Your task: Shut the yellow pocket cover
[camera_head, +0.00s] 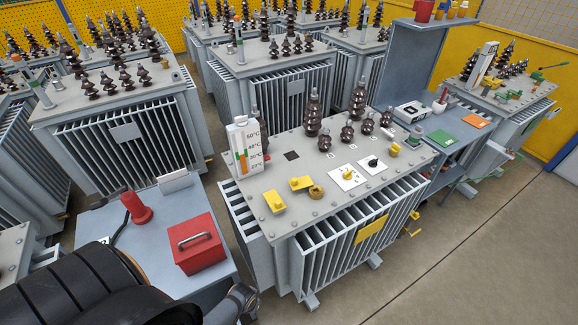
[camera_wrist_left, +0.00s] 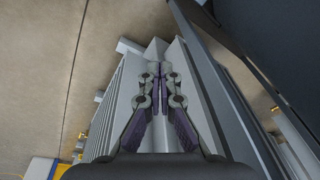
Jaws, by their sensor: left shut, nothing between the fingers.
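The near grey transformer (camera_head: 300,222) has several yellow parts. Two yellow pieces lie on its top: a left one (camera_head: 275,202) and a right one (camera_head: 301,183), which is beside a brass-coloured ring (camera_head: 317,192). A yellow plate (camera_head: 371,230) is on its front side. I cannot tell for certain which is the pocket cover. My left gripper (camera_head: 243,299) is low at the front left of the transformer, partly hidden by my arm, and away from the yellow parts. In the left wrist view the gripper (camera_wrist_left: 159,70) has its fingertips together, with nothing between them. My right gripper is not in view.
A blue-grey side table (camera_head: 150,245) holds a red toolbox (camera_head: 198,243) and a red cone-like object (camera_head: 136,207). A thermometer panel (camera_head: 245,147) and dark bushings (camera_head: 312,113) stand on the transformer. Other transformers fill the back; floor (camera_head: 480,262) at right is clear.

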